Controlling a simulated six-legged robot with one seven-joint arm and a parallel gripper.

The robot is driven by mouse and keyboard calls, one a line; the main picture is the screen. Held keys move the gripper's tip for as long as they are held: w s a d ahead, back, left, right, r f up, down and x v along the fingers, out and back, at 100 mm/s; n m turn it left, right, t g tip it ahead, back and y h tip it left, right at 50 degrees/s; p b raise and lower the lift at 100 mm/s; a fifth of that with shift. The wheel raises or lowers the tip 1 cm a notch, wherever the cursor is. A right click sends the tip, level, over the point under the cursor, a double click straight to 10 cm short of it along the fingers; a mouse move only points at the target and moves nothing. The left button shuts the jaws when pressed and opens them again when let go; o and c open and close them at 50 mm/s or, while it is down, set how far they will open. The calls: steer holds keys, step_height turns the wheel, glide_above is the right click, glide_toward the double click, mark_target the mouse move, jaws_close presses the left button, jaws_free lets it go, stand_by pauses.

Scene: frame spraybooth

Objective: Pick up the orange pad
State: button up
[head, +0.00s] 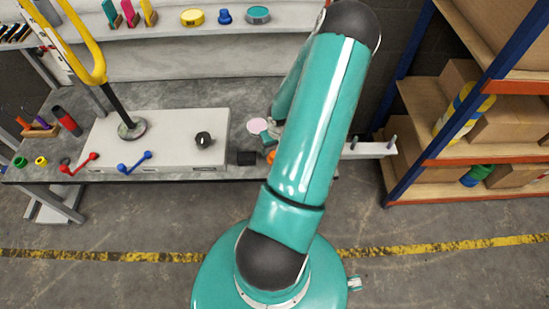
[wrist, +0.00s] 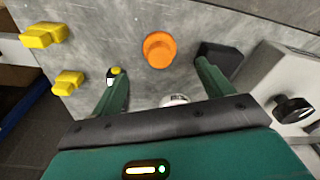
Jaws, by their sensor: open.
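The orange pad (wrist: 159,49) is a round, short orange piece on the grey bench top in the wrist view. It lies just beyond my gripper (wrist: 161,68), roughly centred between the two green fingers. The fingers are apart and nothing is between them that I can see touching both. In the head view, only a sliver of the orange pad (head: 271,157) shows beside my arm, which hides the rest. My gripper is mostly hidden behind the arm there.
A black block (wrist: 220,58) sits close right of the pad. A pale box (wrist: 268,70) with a black knob (wrist: 293,110) stands further right. Yellow blocks (wrist: 43,35) lie left. A white round item (wrist: 174,100) is partly hidden by my gripper. Shelving (head: 470,160) stands right.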

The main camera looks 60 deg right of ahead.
steer(key=f, duration=0.5)
steer(key=w+f, duration=0.1)
steer(key=f, duration=0.2)
steer(key=shift+d+f, duration=0.15)
steer(key=shift+d, duration=0.25)
steer(key=shift+c, duration=0.2)
steer(key=c, duration=1)
